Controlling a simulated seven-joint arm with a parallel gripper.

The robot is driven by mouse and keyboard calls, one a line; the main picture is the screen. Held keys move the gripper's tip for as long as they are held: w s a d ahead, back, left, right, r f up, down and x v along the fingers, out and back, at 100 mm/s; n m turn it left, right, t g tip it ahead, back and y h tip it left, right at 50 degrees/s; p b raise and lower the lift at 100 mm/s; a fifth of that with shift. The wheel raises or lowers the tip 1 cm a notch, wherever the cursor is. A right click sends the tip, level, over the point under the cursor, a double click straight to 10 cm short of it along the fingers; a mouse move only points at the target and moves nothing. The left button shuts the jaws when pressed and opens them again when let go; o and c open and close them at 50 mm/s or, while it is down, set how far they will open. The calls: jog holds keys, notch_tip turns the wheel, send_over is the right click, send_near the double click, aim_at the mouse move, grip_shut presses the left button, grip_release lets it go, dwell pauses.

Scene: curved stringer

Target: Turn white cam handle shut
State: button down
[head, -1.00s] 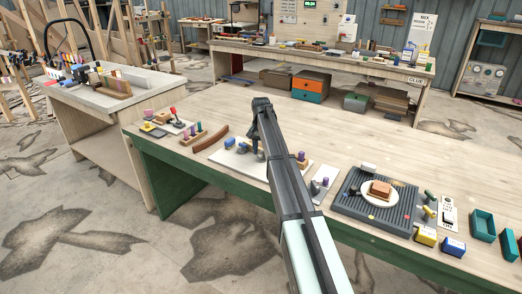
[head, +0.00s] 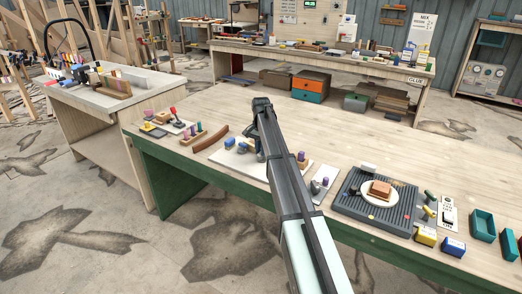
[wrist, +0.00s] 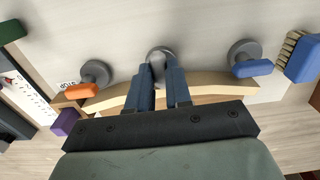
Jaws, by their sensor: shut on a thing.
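In the wrist view, my gripper (wrist: 161,78) has its two dark blue fingers closed around a pale cam handle (wrist: 157,62) on a round grey base at the top middle. The fingers cover most of the handle, so its angle is hard to tell. A curved wooden stringer (wrist: 212,88) runs beneath the fingers. A cam with an orange handle (wrist: 82,90) is to the left and one with a blue handle (wrist: 253,68) is to the right. In the head view, my gripper (head: 260,152) is low over the white board (head: 230,161), and my arm hides the held handle.
A blue brush (wrist: 301,58) lies right of the blue-handled cam, and a purple block (wrist: 65,122) sits at left. In the head view, a loose curved wooden piece (head: 211,139) lies left of the board. A grey ribbed tray (head: 350,207) stands right.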

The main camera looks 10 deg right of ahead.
dwell(0.3)
jog(key=c, duration=1)
grip_release()
jog(key=shift+c, duration=0.2)
notch_tip(320, 180, up, 14)
jog(key=shift+f, duration=0.1)
